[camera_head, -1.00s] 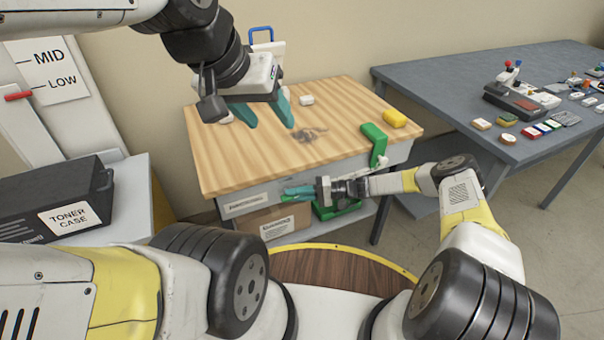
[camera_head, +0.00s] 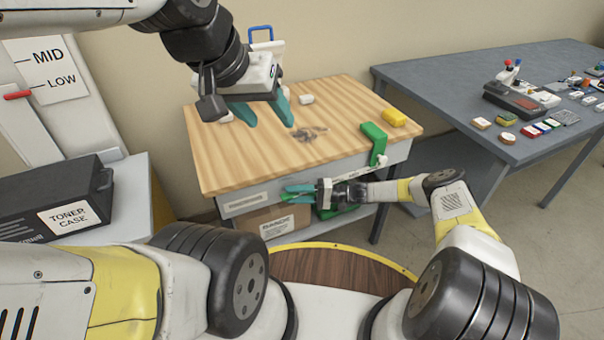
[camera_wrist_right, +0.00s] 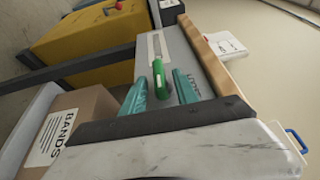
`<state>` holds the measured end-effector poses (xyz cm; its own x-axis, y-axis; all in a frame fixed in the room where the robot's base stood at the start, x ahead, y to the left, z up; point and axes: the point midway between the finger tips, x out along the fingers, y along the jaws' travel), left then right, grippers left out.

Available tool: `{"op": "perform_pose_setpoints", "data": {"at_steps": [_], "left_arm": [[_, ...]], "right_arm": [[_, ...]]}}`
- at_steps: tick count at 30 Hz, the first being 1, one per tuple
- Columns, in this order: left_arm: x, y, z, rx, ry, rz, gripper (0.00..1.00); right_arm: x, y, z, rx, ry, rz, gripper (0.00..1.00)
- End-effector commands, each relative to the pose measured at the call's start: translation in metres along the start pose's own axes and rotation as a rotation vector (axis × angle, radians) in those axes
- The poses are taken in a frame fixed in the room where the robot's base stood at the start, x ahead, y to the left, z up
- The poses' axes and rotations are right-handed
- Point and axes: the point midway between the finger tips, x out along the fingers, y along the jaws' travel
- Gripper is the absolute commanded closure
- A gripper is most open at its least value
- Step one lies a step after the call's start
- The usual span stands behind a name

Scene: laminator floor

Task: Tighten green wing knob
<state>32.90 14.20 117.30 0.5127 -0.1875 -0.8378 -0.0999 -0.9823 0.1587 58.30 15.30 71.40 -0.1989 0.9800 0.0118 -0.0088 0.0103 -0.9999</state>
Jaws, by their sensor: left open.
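The green wing knob (camera_wrist_right: 160,82) shows in the right wrist view on the grey front edge of the wood-topped bench. It stands between the two teal fingers of my right gripper (camera_wrist_right: 161,77), which look open with a gap on each side. In the head view that gripper (camera_head: 299,193) is at the bench's front, and the knob is largely hidden by the fingers. My left gripper (camera_head: 264,112) is open and empty over the left part of the bench top, its teal fingers pointing down and toward me.
A green bracket (camera_head: 374,144) sits at the bench's right front corner, with a yellow block (camera_head: 395,118) behind it. A cardboard box (camera_head: 285,222) stands below. A grey table (camera_head: 440,88) is at right.

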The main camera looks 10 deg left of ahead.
Motion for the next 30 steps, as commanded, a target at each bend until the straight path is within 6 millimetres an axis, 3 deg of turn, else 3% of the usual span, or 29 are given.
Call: {"op": "perform_pose_setpoints", "data": {"at_steps": [10, 21, 30], "left_arm": [[0.0, 0.0, 0.0, 0.0, 0.0, 0.0, 0.48], [0.0, 0.0, 0.0, 0.0, 0.0, 0.0, 0.48], [0.0, 0.0, 0.0, 0.0, 0.0, 0.0, 0.48]], "right_arm": [[-0.004, -0.001, 0.0, -0.001, 0.0, -0.001, 0.64], [-0.061, 0.0, -0.001, 0.0, 0.002, 0.0, 0.64], [-0.079, 0.0, 0.0, -0.001, -0.001, -0.001, 0.64]]}}
